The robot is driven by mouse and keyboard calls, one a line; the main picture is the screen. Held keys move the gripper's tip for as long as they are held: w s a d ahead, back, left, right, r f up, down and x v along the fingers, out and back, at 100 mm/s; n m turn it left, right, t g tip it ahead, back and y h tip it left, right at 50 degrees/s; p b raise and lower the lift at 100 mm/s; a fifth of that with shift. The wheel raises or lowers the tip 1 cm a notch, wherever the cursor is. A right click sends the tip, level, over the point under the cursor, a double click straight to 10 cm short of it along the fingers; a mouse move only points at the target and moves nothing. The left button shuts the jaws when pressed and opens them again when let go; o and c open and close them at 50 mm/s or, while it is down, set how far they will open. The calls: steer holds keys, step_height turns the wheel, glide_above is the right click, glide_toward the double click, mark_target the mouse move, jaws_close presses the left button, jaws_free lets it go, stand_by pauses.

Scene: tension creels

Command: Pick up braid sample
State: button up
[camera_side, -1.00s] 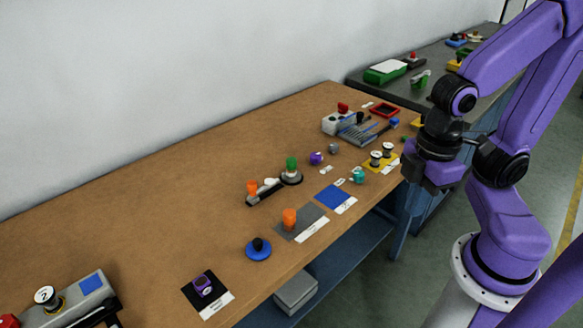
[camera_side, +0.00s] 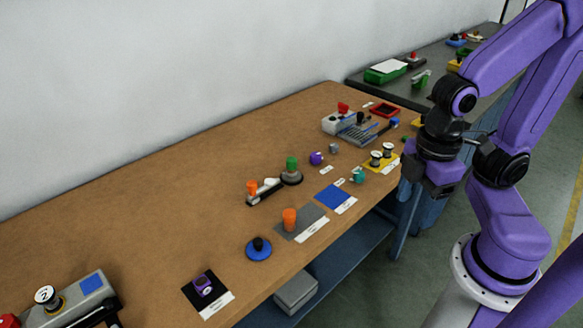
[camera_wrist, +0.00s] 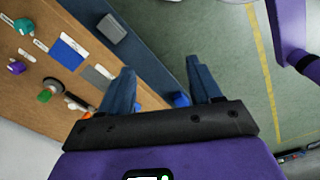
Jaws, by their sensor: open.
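I cannot tell for sure which thing is the braid sample; nothing legible names it. My gripper (camera_side: 428,186) hangs at the right, beside the table's front edge and apart from everything on the table. In the wrist view its two fingers (camera_wrist: 160,72) are spread with nothing between them, over the floor and the blue bench frame. Small pieces on the wooden table (camera_side: 160,190) include an orange cylinder (camera_side: 289,219) on a grey mat, a purple piece (camera_side: 316,158), a teal piece (camera_side: 358,175) and a purple block (camera_side: 203,284) on a black mat.
A blue mat (camera_side: 332,196) lies bare. White spools (camera_side: 376,158) stand on a yellow mat. A green-topped post (camera_side: 291,166) and a blue disc with a black knob (camera_side: 259,249) stand nearby. The table's back left is clear.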

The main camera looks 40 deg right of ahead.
steer(key=n+t+h, duration=0.9)
steer(key=n+h, duration=0.2)
steer(key=h, duration=0.5)
glide_above(290, 165)
steer(key=a, duration=0.2)
step_height(290, 165, down, 10)
steer(key=shift+s+d+f, duration=0.1)
steer(key=shift+s+f, duration=0.05)
steer(key=shift+f, duration=0.9)
steer(key=shift+s+d+f, duration=0.1)
steer(key=shift+f, duration=0.95)
steer(key=shift+s+d+f, duration=0.1)
steer(key=shift+s+f, duration=0.05)
steer(key=shift+f, duration=0.9)
steer(key=shift+x, duration=2.55)
steer(key=shift+f, duration=0.15)
steer(key=c, duration=1.1)
steer(key=shift+c, duration=0.2)
